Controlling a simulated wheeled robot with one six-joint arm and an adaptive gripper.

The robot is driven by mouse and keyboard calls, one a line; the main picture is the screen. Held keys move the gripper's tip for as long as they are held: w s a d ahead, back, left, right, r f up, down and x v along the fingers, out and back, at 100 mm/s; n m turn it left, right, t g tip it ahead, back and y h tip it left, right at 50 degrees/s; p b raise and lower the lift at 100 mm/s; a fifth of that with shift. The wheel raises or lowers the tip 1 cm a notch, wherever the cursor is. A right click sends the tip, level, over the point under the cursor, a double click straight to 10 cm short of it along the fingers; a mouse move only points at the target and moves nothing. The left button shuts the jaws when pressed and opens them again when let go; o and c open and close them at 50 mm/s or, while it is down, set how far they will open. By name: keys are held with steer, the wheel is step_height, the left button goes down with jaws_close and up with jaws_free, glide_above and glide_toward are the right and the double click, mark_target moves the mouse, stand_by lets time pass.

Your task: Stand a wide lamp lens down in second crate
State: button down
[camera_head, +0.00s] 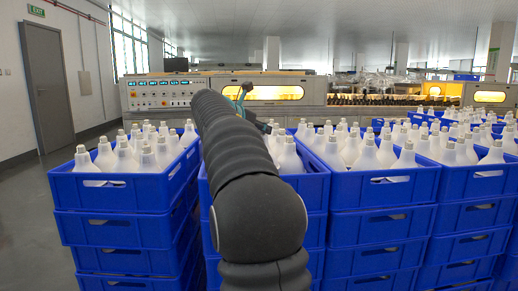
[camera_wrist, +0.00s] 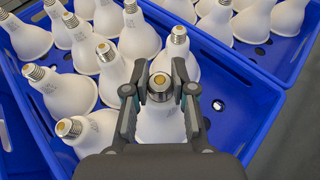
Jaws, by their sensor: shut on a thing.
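My gripper (camera_wrist: 161,92) is shut on the screw cap of a white wide lamp (camera_wrist: 160,124), one finger on each side. The lamp is cap up, with its wide end pointing down and partly hidden by my gripper. It is over or inside a blue crate (camera_wrist: 262,118); I cannot tell whether its lens touches the crate floor. In the head view my gripper (camera_head: 266,127) is small and partly hidden behind my arm, at the second crate from the left (camera_head: 318,190). Several white lamps stand cap up in that crate.
Lamps crowd the held lamp on its left and far side; one nearby lamp (camera_wrist: 88,130) looks tilted. Bare crate floor (camera_wrist: 222,88) shows to its right. Stacked blue crates of lamps stand either side, including the left crate (camera_head: 118,192). A lit machine (camera_head: 160,92) stands behind.

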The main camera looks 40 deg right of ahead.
steer(key=shift+f+b, duration=0.6)
steer(key=shift+f, duration=1.5)
steer(key=c, duration=1)
jaws_free()
steer(key=shift+o, duration=0.2)
steer(key=p+v, duration=0.1)
steer(key=v, duration=1.1)
